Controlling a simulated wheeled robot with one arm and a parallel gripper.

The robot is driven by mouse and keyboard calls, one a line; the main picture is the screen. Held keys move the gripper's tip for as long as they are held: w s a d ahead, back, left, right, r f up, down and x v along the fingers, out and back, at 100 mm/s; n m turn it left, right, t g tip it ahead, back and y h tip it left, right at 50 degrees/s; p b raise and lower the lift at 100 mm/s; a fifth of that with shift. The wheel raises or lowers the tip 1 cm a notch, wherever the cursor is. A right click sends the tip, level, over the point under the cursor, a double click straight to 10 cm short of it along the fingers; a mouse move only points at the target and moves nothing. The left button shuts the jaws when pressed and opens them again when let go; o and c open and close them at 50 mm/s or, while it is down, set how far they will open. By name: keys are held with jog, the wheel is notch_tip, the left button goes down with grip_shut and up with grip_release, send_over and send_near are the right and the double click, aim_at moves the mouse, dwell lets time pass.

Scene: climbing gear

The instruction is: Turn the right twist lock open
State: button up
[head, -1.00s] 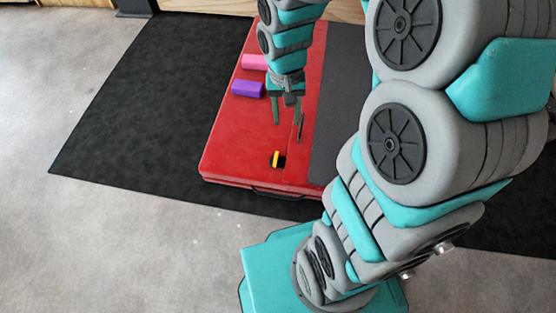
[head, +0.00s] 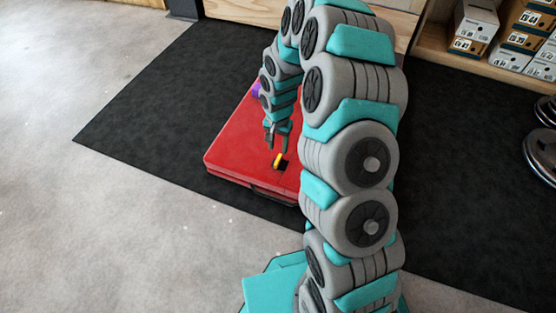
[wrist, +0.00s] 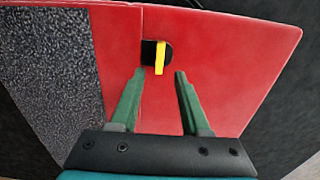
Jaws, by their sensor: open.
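A twist lock with a yellow lever on a black plate (head: 279,161) sits on the red case or pad near its front edge. In the wrist view the yellow lever (wrist: 160,58) stands nearly upright in the picture, at the right part of its dark plate. No second lock shows. My gripper (head: 276,146) is above the red surface, just behind the lock in the head view. In the wrist view my gripper (wrist: 159,72) is open and empty, with its fingertips to either side of the lever's near end. I cannot tell whether they touch it.
The red case (head: 235,145) lies on a black mat (head: 150,110). A purple block (head: 256,90) is partly hidden by my arm. A grey textured strip (wrist: 50,75) runs beside the lock. Shoe boxes (head: 475,25) stand on a shelf at the back right.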

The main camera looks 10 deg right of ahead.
aim_at(278, 159)
notch_tip(278, 159, down, 7)
jog(key=shift+f+b, duration=0.1)
jog(key=shift+b, duration=0.2)
jog(key=shift+c, duration=0.3)
grip_shut()
